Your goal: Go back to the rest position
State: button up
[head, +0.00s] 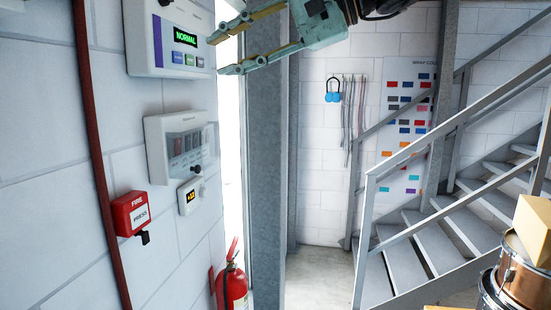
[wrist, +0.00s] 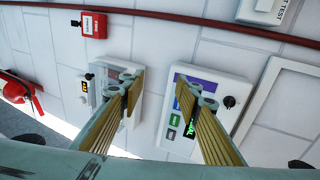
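My gripper (head: 217,54) is at the top of the head view, pointing left toward the wall. Its two fingers are spread apart with nothing between them. In the wrist view my gripper (wrist: 160,92) also shows open and empty, its fingers in front of the wall panels. The control panel (head: 142,38) with a green NORMAL display is just left of the fingertips in the head view. It also shows behind the right finger in the wrist view (wrist: 236,84). I cannot tell the exact gap between fingertips and panel.
Below are a clear-covered box (head: 160,150), a small orange-digit display unit (head: 190,208), a red fire call point (head: 130,213) and an extinguisher (head: 235,290). A red pipe (head: 92,130) runs down the wall. A grey post (head: 266,150), stairs (head: 410,245) and drums (head: 525,275) stand to the right.

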jog(key=s+d+f+n+h+b, duration=0.1)
jog(key=s+d+f+h+b, duration=0.2)
jog(key=s+d+f, duration=0.7)
jog(key=s+d+f+n+h+b, duration=0.1)
jog(key=s+d+f+h, duration=0.5)
jog(key=f, duration=1.6)
jog(key=s+d+f+h+b, duration=0.4)
jog(key=s+d+f, duration=1.1)
jog(key=s, duration=0.5)
jog(key=shift+s+f+n+h+b, duration=0.2)
jog(key=shift+f+n+h+b, duration=0.15)
jog(key=shift+f, duration=0.4)
jog(key=shift+c, duration=0.4)
